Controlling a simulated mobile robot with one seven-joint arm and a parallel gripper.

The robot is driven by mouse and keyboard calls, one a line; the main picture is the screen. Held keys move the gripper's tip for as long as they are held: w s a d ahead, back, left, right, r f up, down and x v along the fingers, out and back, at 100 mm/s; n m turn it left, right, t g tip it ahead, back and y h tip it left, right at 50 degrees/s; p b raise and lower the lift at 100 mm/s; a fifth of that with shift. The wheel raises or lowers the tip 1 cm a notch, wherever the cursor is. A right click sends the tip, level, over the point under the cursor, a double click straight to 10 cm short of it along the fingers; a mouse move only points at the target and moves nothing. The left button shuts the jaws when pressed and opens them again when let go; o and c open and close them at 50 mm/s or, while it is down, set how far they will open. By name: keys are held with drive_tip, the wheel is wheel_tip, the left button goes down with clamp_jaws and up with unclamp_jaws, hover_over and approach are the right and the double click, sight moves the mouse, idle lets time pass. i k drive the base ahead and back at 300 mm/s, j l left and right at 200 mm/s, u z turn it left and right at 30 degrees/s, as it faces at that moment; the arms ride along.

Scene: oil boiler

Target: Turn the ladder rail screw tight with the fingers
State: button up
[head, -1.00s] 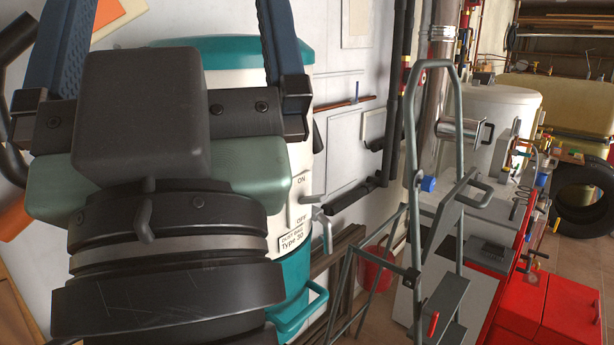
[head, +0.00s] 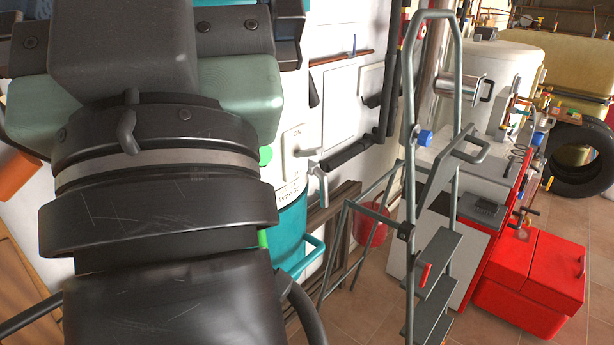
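The grey metal ladder (head: 455,130) stands right of the middle in the head view. A blue knob (head: 424,138), which looks like the rail screw, sits on its left rail below the top bend. I cannot tell how tight it is. My gripper (head: 145,40) fills the upper left, well left of the ladder and apart from the knob. Its finger mounts are wide apart, so it looks open. The fingertips are cut off by the top edge, and no held object shows.
A teal and white unit (head: 294,225) with an ON label stands behind my arm. A red bucket (head: 373,224) is behind the ladder. A red burner housing (head: 530,285) and a tyre (head: 580,160) are to the right. Tiled floor (head: 350,300) shows left of the ladder.

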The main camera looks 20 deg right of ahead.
sight(424, 138)
drive_tip(key=i+l, duration=0.1)
drive_tip(key=l, duration=0.35)
drive_tip(key=i+l, duration=0.1)
drive_tip(key=l, duration=0.4)
drive_tip(key=i+l, duration=0.15)
drive_tip(key=l, duration=0.3)
drive_tip(key=i+l, duration=0.1)
drive_tip(key=l, duration=0.35)
drive_tip(key=i+l, duration=0.1)
drive_tip(key=l, duration=0.35)
drive_tip(key=l+z, duration=0.05)
